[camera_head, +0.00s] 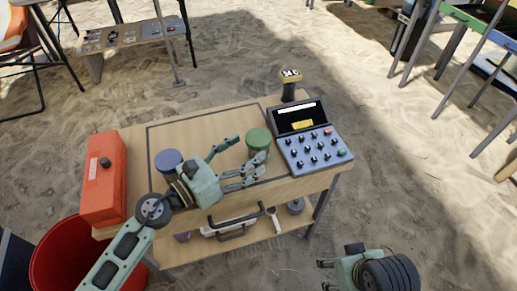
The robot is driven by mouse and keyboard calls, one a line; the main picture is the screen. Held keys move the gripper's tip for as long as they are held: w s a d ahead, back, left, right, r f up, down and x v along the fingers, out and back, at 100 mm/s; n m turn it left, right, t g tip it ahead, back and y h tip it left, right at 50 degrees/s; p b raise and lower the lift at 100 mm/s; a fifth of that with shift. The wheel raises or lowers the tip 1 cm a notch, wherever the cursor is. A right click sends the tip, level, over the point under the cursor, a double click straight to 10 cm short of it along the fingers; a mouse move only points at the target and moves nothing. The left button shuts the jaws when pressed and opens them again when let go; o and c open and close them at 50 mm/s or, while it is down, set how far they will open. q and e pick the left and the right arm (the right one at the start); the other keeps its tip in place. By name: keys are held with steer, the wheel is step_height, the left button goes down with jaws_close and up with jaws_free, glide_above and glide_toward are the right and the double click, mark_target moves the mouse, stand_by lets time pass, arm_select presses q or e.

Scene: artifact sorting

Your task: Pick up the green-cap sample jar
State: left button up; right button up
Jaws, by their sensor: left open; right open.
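The green-cap sample jar (258,138) stands on the wooden table (215,125), left of the keypad device. Its round green lid faces up and its lower front is partly hidden by my gripper. My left gripper (243,159) reaches in from the left over the table, with its fingers open and pointing at the jar. The fingertips are close to the jar's left and front sides; I cannot tell whether they touch it. My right gripper (324,275) is open and empty at the bottom, off the table's front right.
A blue-capped jar (169,159) stands left of my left gripper. An orange box (104,178) is at the table's left end, and the keypad device (310,137) is at the right. Tools (236,226) lie on the lower shelf. A red bin (68,257) is at lower left.

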arm_select(q)
steer(key=x, duration=0.5)
steer(key=shift+w, duration=0.1)
arm_select(e)
steer(key=shift+x, duration=1.05)
steer(key=shift+a, duration=0.1)
arm_select(q)
steer(key=c, duration=1.3)
